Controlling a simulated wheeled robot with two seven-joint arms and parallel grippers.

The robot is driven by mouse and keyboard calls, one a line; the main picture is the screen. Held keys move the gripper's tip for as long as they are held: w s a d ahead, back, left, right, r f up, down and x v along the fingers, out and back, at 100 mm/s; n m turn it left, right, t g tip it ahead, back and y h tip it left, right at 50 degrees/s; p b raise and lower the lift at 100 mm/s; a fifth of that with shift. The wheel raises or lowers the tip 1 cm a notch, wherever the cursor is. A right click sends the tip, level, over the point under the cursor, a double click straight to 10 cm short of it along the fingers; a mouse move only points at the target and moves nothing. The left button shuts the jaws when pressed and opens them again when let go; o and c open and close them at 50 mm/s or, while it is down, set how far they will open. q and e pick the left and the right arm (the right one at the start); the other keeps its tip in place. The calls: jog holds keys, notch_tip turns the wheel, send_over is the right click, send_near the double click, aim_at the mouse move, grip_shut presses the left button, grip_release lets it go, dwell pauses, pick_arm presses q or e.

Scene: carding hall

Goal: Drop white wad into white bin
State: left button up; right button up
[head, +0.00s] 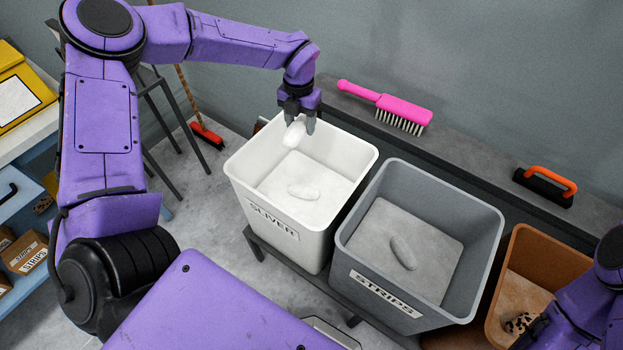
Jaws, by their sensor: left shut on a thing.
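A white wad (293,134) is held in my left gripper (300,127), which is shut on it. The gripper is over the back part of the white bin (310,244), which is labelled SLIVER. The wad shows inside the outline of the bin's opening, and its exact height above the rim is hard to tell. Another white wad (304,191) lies on the pale filling inside the white bin. My right arm enters at the lower right, by the brown bin (548,250); its fingertips cannot be made out clearly.
A grey bin (388,298) labelled STRIPS, with a grey wad (403,252) inside, stands right of the white bin. A spotted wad (519,322) lies in the brown bin. A pink brush (403,109) and an orange-handled brush (546,186) lie on the ledge behind.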

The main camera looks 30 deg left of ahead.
pick_arm(q)
notch_tip(320, 180, down, 4)
jog(key=shift+f+b, duration=0.1)
jog(key=shift+b, duration=1.15)
jog(key=o, duration=1.1)
notch_tip(320, 180, up, 11)
jog(key=shift+f+b, duration=0.1)
jog(key=shift+b, duration=0.5)
